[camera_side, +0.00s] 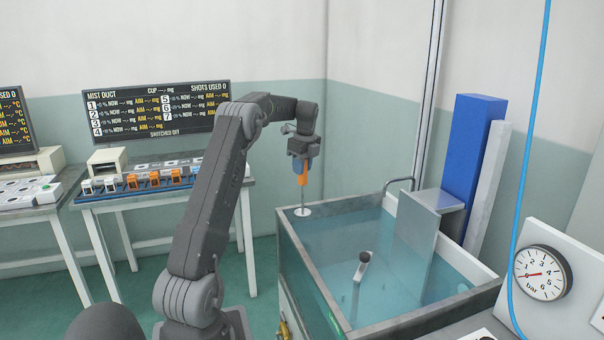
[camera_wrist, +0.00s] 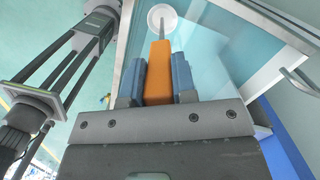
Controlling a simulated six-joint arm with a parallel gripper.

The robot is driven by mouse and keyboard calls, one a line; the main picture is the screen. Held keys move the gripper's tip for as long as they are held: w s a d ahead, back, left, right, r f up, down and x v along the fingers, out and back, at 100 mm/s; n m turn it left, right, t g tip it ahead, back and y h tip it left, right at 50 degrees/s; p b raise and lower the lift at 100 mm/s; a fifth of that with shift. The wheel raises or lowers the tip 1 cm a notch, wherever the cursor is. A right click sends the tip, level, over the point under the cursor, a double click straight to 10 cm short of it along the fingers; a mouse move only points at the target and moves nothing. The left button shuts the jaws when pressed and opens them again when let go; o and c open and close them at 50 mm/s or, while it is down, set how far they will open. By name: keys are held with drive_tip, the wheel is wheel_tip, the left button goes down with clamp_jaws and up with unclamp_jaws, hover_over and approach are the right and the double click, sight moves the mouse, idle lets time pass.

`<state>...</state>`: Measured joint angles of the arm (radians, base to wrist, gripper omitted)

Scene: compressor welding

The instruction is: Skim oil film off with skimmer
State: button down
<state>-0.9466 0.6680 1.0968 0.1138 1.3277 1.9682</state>
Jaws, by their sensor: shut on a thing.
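My gripper (camera_side: 302,166) is shut on the orange handle of the skimmer (camera_side: 302,188). In the wrist view, the gripper's blue fingers (camera_wrist: 158,85) press on both sides of the orange skimmer handle (camera_wrist: 159,70). The skimmer hangs roughly upright, and its thin rod ends in a round white disc. The disc is at the back left corner of the water tank (camera_side: 311,268), close to its rim; I cannot tell if it touches the water. The water is clear blue-green, and no distinct oil film can be made out.
A grey plate (camera_side: 412,231) stands in the tank's right part, and a dark-topped fitting (camera_side: 362,262) is in the water. A blue block (camera_side: 473,150) stands behind. A pressure gauge (camera_side: 541,273) is at right. A table with orange and white items (camera_side: 157,179) stands left.

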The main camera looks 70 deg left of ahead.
drive_tip(key=shift+r, duration=2.55)
